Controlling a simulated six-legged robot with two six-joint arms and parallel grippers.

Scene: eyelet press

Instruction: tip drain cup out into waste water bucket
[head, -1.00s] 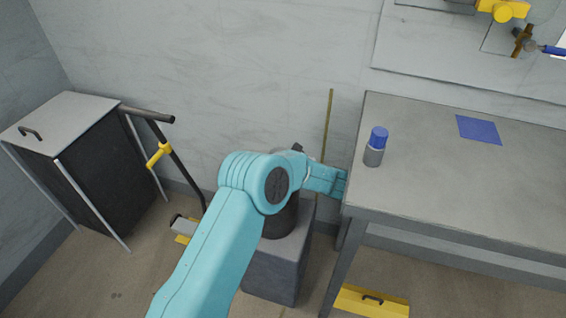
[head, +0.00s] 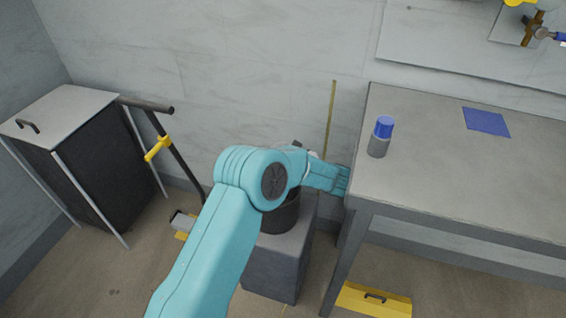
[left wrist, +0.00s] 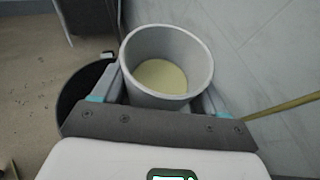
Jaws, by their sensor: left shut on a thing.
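The drain cup (left wrist: 135,76) is a grey, round, open cup in the left wrist view, with pale yellow liquid (left wrist: 162,77) in its bottom. My left gripper (left wrist: 166,84) is shut on it, one finger on each side. The waste water bucket (left wrist: 74,99) is a black round rim below and left of the cup in that view, partly covered by the cup and gripper. In the head view the dark bucket (head: 284,219) stands on a grey block, partly behind my left arm. The cup and gripper fingers are not clearly visible there. My right gripper is not in view.
A grey workbench (head: 430,170) with a blue-capped bottle (head: 380,140) and blue mat (head: 486,122) stands right of the bucket. The grey block (head: 272,265) supports the bucket. A thin yellowish rod (head: 330,115) rises behind. A dark cabinet (head: 95,175) stands left.

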